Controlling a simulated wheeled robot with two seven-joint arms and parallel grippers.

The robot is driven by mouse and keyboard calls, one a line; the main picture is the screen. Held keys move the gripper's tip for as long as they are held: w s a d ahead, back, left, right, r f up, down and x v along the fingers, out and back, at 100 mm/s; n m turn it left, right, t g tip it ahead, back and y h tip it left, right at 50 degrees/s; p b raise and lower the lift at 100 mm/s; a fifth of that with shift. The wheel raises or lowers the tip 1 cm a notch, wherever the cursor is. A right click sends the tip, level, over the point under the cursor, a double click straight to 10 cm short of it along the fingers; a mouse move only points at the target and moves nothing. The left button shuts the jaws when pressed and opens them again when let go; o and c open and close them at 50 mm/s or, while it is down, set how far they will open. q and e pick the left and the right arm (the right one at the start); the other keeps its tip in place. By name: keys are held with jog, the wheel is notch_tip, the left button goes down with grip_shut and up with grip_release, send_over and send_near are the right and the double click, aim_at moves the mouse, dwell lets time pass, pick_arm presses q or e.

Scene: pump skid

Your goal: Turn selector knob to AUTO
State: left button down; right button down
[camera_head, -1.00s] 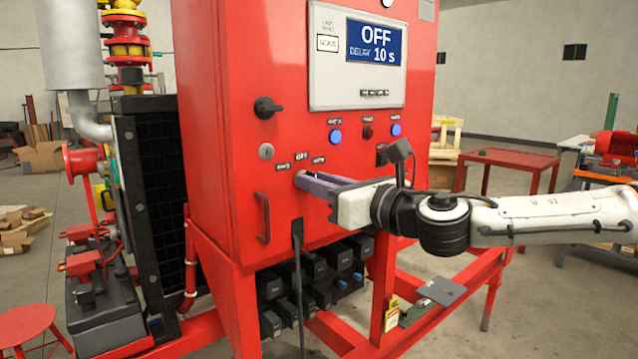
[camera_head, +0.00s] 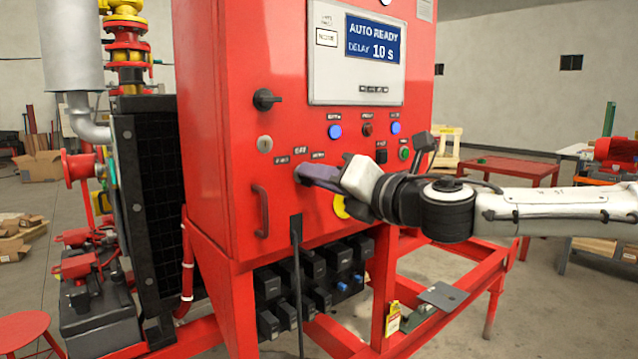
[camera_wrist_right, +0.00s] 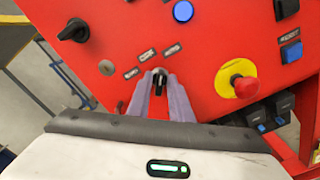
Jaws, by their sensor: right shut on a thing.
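The selector knob (camera_wrist_right: 159,78) is a small black knob on the red panel, between the fingertips of my right gripper in the right wrist view. Three small labels sit around it. My right gripper (camera_head: 303,174) reaches in from the right and is shut on the knob; its fingers hide the knob in the head view. The same gripper shows in the right wrist view (camera_wrist_right: 160,85). The display (camera_head: 373,42) reads AUTO READY and DELAY 10 s. My left gripper is not in view.
Another black rotary switch (camera_head: 267,99) and a keyhole lock (camera_head: 265,143) sit left of the gripper. Blue buttons (camera_head: 335,132) are above. A red mushroom button on a yellow plate (camera_wrist_right: 238,84) is close at right. A door handle (camera_head: 261,210) is below left.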

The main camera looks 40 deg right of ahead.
jog(key=shift+m+b, duration=0.3)
jog(key=shift+m, duration=0.8)
jog(key=c, duration=1.8)
grip_release()
jog(key=shift+c, duration=0.2)
jog(key=shift+s+d, duration=0.1)
